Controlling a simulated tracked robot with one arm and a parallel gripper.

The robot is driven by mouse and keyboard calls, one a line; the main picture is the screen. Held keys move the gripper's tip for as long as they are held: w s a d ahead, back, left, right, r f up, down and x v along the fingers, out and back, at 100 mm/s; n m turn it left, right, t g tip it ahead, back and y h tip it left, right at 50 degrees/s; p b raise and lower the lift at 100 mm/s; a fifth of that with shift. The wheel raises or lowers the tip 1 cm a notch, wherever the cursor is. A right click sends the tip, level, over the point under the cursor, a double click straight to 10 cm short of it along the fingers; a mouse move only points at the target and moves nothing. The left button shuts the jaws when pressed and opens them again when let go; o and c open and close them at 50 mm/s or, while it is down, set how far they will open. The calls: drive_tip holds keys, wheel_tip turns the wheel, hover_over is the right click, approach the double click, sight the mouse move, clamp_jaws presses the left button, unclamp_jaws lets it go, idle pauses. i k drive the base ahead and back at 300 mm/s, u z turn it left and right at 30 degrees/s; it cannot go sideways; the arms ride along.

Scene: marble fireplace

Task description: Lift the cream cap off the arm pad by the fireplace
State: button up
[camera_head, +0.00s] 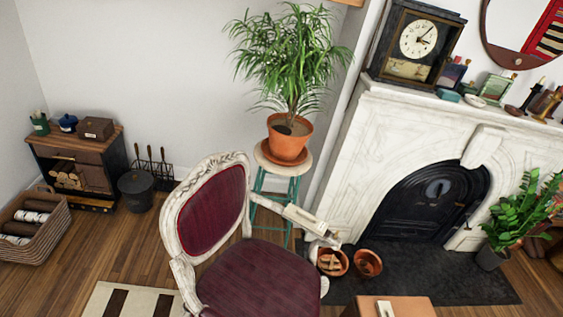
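A carved whitish armchair with a burgundy back (211,222) and seat (260,280) stands in the middle, in front of the fireplace. Its right arm (303,216) points toward the fireplace. A pale cream shape lies along the top of this arm, where the pad would be. It is too small in the picture to tell cap from pad or frame. The other arm pad is not clearly seen. My gripper does not show in the frame.
A potted plant (287,143) on a teal-legged stool (272,190) stands close behind the arm. The marble fireplace (365,160) is on the right, with terracotta pots (367,263) on its dark hearth (430,280). A brown tabletop (400,308) is at the bottom.

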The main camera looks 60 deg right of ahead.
sight(315, 224)
drive_tip(key=z, duration=0.05)
drive_tip(key=i, duration=2.2)
drive_tip(key=z, duration=3.2)
drive_tip(key=k, duration=0.55)
drive_tip(key=z, duration=0.3)
drive_tip(key=i, duration=0.55)
drive_tip(key=u, duration=0.1)
